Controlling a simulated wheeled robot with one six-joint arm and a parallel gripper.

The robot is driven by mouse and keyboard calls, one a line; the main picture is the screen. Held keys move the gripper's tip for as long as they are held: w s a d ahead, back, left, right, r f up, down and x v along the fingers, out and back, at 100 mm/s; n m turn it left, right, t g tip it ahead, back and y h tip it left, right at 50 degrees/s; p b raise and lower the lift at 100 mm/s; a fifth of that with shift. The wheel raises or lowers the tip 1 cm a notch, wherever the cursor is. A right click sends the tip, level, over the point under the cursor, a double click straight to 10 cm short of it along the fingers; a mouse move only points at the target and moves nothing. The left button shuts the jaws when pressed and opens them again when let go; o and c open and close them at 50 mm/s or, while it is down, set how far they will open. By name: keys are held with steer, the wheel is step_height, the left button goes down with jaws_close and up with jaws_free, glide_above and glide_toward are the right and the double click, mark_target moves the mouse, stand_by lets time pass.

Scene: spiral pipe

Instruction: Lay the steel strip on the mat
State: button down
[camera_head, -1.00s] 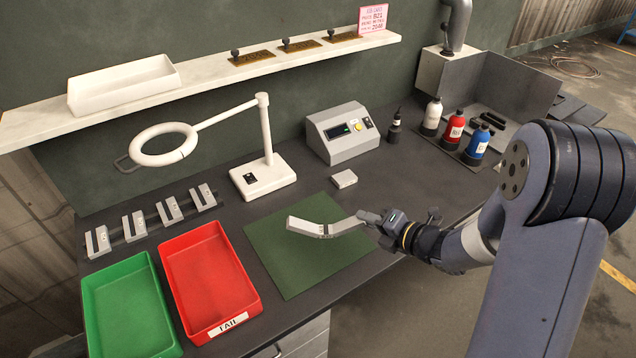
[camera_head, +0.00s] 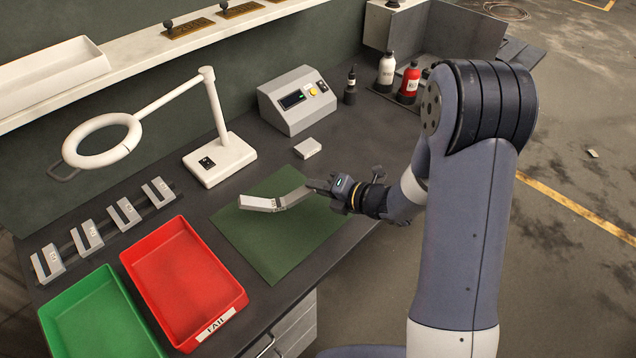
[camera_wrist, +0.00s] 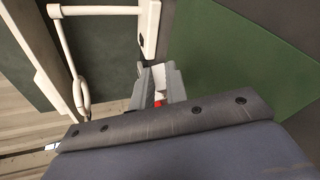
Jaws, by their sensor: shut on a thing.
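The steel strip (camera_head: 258,203) is a pale grey bar with a small dark mark near one end. My gripper (camera_head: 283,203) is shut on that end, and the strip points left from the fingers. The strip is over the upper left part of the green mat (camera_head: 275,250); whether it touches the mat I cannot tell. In the wrist view my gripper (camera_wrist: 158,92) shows two grey fingers with a pale piece and a bit of red between them. The mat (camera_wrist: 235,70) lies right of them there; my own wrist hides the lower part.
A red tray (camera_head: 185,285) and a green tray (camera_head: 95,325) stand left of the mat. A magnifier lamp (camera_head: 220,160), a small pale block (camera_head: 308,148) and a grey meter (camera_head: 297,100) stand behind it. Marked blocks (camera_head: 124,212) sit in a rack at left.

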steer(key=shift+f+b, duration=0.9)
steer(key=shift+f, duration=1.05)
steer(key=c, duration=1.3)
jaws_free()
steer(key=shift+f, duration=0.15)
steer(key=shift+d, duration=0.1)
steer(key=b+v, duration=0.1)
steer(key=v, duration=0.9)
steer(key=shift+s+d+b, duration=0.25)
steer(key=shift+b, duration=0.1)
steer(key=shift+w+a, duration=0.1)
